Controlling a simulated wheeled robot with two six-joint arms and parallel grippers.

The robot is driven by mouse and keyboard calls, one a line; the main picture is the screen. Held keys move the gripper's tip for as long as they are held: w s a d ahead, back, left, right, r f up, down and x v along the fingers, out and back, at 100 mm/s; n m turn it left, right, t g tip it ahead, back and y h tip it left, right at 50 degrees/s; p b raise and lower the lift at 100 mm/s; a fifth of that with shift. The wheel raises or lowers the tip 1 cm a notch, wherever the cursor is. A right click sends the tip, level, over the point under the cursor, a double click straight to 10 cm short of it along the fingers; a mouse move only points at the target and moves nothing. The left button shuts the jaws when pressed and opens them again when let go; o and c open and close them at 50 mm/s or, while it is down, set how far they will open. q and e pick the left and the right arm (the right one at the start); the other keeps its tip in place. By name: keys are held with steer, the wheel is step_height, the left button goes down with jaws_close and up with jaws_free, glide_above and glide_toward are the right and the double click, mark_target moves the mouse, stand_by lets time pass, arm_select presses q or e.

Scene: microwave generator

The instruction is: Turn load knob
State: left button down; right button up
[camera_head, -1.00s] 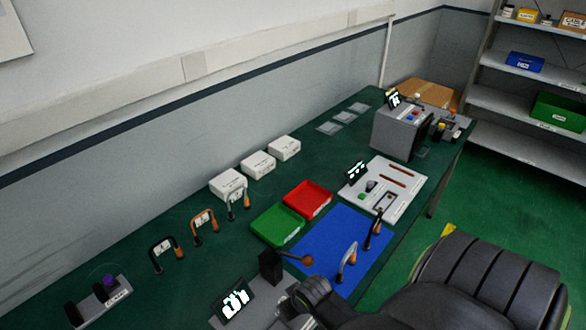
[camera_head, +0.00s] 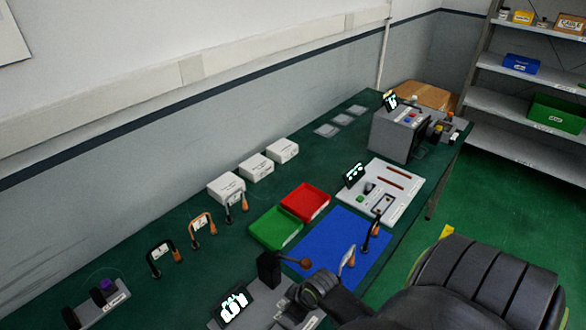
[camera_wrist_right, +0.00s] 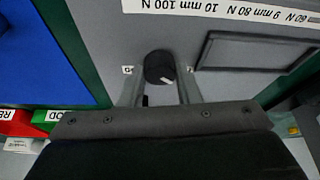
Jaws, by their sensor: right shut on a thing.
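The load knob (camera_wrist_right: 159,66) is a dark round knob on a grey panel in the right wrist view. My right gripper (camera_wrist_right: 160,82) has one finger on each side of it and is shut on it. In the head view my right gripper (camera_head: 308,298) is at the grey tester (camera_head: 262,304) at the bottom, beside its lit display (camera_head: 233,305). There the arm and gripper hide the knob. My left gripper is not in view.
A black block with a brown-knobbed lever (camera_head: 303,262) stands close to my right gripper. A blue mat (camera_head: 335,238) with cables, a green tray (camera_head: 275,228) and a red tray (camera_head: 305,202) lie beyond. The panel carries printed labels (camera_wrist_right: 225,8).

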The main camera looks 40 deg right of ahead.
steer(key=shift+r, duration=0.1)
steer(key=o, duration=1)
steer(key=b+v, duration=0.1)
steer(key=v, duration=1.6)
steer(key=shift+s, duration=0.15)
